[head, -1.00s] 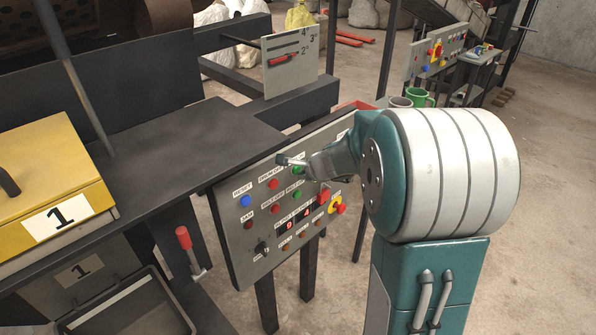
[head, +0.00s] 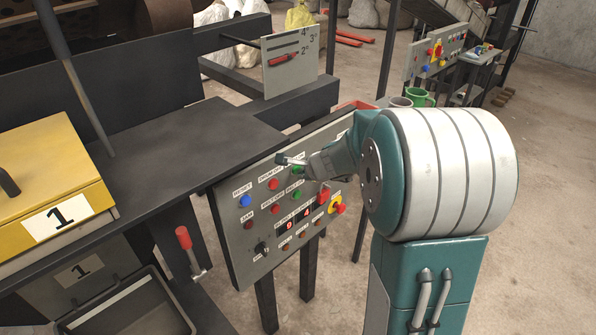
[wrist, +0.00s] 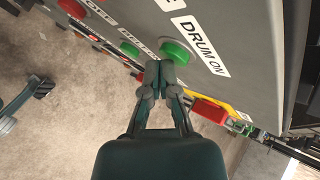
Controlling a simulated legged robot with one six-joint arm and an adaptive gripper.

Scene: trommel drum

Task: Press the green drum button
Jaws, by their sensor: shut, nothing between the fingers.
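The green drum button (wrist: 176,53) is a round green cap beside the white "DRUM ON" label (wrist: 201,46) in the wrist view. It stands on the grey control panel (head: 236,250). My gripper (wrist: 160,68) is shut and empty, with its fingertips right by the button's near edge. I cannot tell whether they touch it. In the head view my gripper (head: 283,160) is over the upper part of the panel and largely covers the drum button. Another green button (head: 297,195) sits below it on the panel.
Red buttons (head: 274,184), a blue reset button (head: 245,201) and a yellow-ringed red knob (head: 338,208) share the panel. A dark table (head: 180,140) lies to the left. Green and grey mugs stand behind my arm.

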